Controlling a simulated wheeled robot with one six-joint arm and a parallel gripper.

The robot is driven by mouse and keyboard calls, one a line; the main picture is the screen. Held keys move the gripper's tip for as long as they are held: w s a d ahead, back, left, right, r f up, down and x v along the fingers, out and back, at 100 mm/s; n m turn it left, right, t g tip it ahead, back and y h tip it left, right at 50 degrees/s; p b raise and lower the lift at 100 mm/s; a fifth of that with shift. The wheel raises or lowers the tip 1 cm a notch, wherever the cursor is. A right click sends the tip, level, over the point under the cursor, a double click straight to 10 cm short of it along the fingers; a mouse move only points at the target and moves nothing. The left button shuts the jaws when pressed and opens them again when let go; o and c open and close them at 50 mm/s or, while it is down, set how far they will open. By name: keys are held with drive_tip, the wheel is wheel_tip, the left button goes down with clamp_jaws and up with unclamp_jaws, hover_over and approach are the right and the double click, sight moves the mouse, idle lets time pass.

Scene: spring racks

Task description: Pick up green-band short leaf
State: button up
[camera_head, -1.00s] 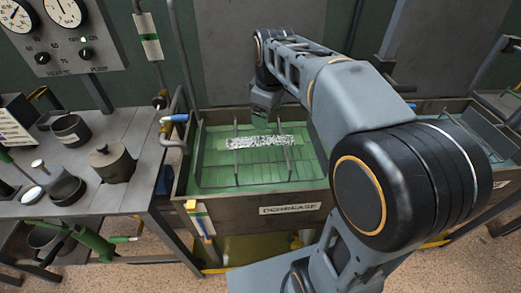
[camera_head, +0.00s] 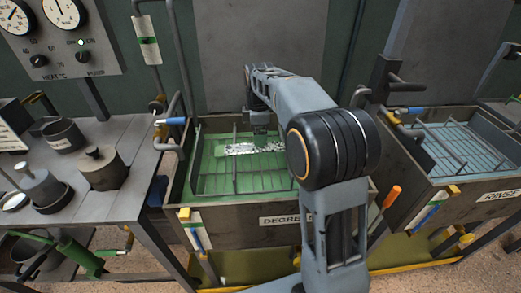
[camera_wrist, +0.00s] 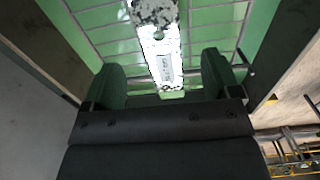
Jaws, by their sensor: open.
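A speckled white-and-grey flat leaf (camera_head: 252,148) lies on a rack in the green liquid of the degrease tank (camera_head: 272,210). My gripper (camera_wrist: 163,80) is open, with a finger on either side of the leaf and no clear contact. In the head view my gripper (camera_head: 262,128) is above the leaf's far side.
The tank's walls and upright rack rods (camera_head: 234,165) stand close around the leaf. A rinse tank (camera_head: 450,155) is on the right. A bench (camera_head: 120,140) with pots is on the left. A gauge panel (camera_head: 60,35) hangs above it.

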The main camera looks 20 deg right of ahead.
drive_tip(key=shift+d+f+b, duration=0.15)
drive_tip(key=shift+f+b, duration=0.05)
drive_tip(key=shift+f, duration=1.25)
drive_tip(key=shift+d+f+b, duration=0.1)
drive_tip(key=shift+f+b, duration=0.05)
drive_tip(key=shift+f, duration=1.3)
drive_tip(key=shift+c, duration=0.4)
drive_tip(key=c, duration=1.2)
drive_tip(key=shift+r, duration=0.15)
drive_tip(key=shift+c, duration=0.5)
drive_tip(key=shift+r, duration=0.1)
